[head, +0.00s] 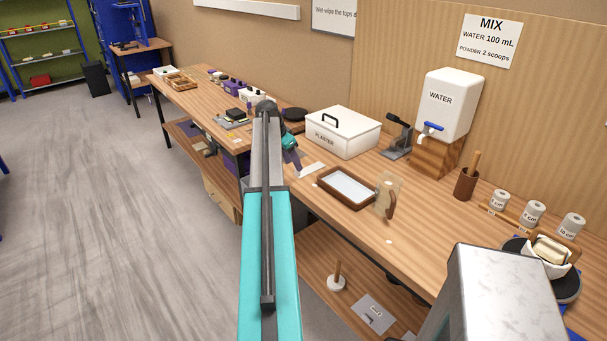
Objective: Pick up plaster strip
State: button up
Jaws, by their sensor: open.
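A flat white strip (312,170), which looks like the plaster strip, lies on the bench in front of the plaster box. My gripper (296,165) is at the far end of my arm, with its dark purple fingers pointing down just left of the strip. It is small and partly side-on here; the jaws look open and nothing shows between them. I cannot tell whether the fingertips touch the bench or the strip.
A white lidded plaster box (342,133) stands behind the strip. A brown-rimmed tray (346,188) and a clear jug (388,196) are to the right. A water dispenser (447,104), a tool cup (466,184) and several white rolls (532,213) stand farther right.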

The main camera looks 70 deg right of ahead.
jog(key=shift+p+x, duration=0.8)
jog(key=shift+x, duration=1.2)
jog(key=shift+s+d, duration=0.1)
grip_shut()
